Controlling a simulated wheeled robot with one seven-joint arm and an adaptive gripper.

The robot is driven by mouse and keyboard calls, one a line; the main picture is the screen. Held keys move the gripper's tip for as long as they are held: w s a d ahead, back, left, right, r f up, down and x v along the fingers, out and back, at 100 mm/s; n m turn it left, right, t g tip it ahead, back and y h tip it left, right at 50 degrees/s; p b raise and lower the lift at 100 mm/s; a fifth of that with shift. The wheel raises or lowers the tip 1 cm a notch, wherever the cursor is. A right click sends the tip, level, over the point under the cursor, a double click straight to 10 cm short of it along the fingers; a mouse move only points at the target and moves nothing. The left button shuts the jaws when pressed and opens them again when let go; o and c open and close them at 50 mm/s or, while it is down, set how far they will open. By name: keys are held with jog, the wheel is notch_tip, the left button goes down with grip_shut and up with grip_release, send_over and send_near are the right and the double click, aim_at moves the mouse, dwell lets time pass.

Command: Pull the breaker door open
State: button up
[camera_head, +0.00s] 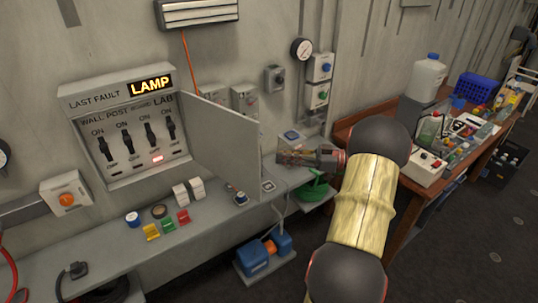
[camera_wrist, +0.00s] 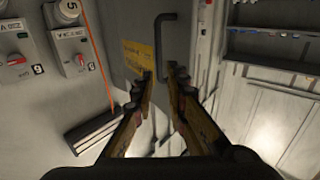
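The breaker door (camera_head: 222,140) is a grey panel standing swung out from the right side of the wall breaker box (camera_head: 115,93). The head view shows its inner face. Its outer face (camera_wrist: 128,28), with a yellow label (camera_wrist: 139,58) and a black bar handle (camera_wrist: 158,42), shows in the wrist view. My gripper (camera_head: 281,156) is just right of the door's free edge. In the wrist view my gripper (camera_wrist: 160,78) has its fingers apart, with the handle's lower end near or between the tips. I cannot tell whether they touch it.
A grey shelf (camera_head: 95,251) under the box holds tape rolls and coloured blocks. A blue case (camera_head: 265,254) stands below. A wooden bench (camera_head: 413,115) with a white jug (camera_head: 429,78) and clutter stands at the right. Dark floor (camera_head: 480,240) is open in front.

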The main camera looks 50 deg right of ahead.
jog(key=shift+v, duration=1.6)
